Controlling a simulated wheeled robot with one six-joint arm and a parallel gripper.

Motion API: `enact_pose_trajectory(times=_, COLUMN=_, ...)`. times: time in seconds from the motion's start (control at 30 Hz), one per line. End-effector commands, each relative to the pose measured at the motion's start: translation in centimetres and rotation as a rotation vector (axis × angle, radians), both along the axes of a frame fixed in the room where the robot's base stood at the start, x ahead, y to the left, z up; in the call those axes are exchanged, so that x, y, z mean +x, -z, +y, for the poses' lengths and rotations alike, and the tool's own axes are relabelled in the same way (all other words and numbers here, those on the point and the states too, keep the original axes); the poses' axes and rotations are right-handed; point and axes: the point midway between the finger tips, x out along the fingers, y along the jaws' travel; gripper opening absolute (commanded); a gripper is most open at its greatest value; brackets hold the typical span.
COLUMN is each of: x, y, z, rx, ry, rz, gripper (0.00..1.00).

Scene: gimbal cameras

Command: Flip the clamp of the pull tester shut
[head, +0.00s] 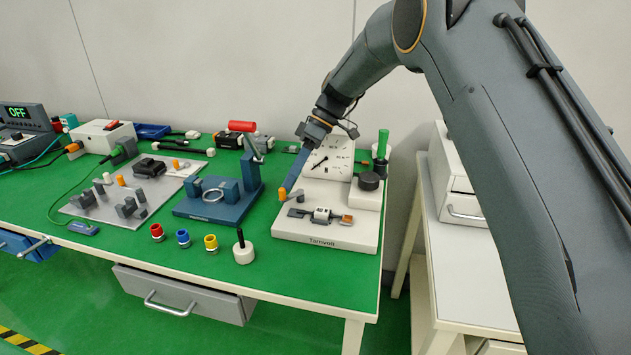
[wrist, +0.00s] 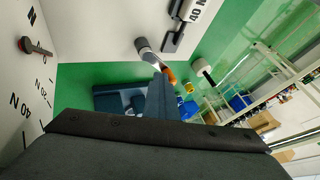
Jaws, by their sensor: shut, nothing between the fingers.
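The pull tester (head: 325,232) is a white stand with a dial plate (head: 328,160) at its back, on the right end of the green bench. Its clamp lever (head: 296,196) is grey with an orange tip (head: 282,194) at the left side of the base; the wrist view shows the lever (wrist: 147,52) and its orange tip (wrist: 171,76) too. My gripper (head: 288,187) has blue fingers, shut and empty, pointing down with their tips right at the orange tip. In the wrist view the fingers (wrist: 160,82) overlap the lever's end; I cannot tell whether they touch it.
A blue fixture (head: 205,210) with a ring stands left of the tester. Red, blue and yellow rings (head: 183,238) and a white knob with a black pin (head: 242,248) lie along the front. A green-handled tool (head: 381,150) stands at the tester's back right.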

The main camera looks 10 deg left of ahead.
Motion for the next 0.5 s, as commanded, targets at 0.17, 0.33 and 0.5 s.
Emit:
enact_pose_trajectory(times=0.17, x=-0.66, y=0.18, z=0.12, rx=0.000, ry=-0.001, rz=0.006, gripper=0.00)
enact_pose_trajectory(times=0.33, x=-0.53, y=0.06, z=-0.45, rx=0.001, ry=0.008, rz=0.007, gripper=0.00)
enact_pose_trajectory(times=0.5, x=-0.52, y=0.01, z=-0.55, rx=0.001, ry=0.008, rz=0.009, gripper=0.00)
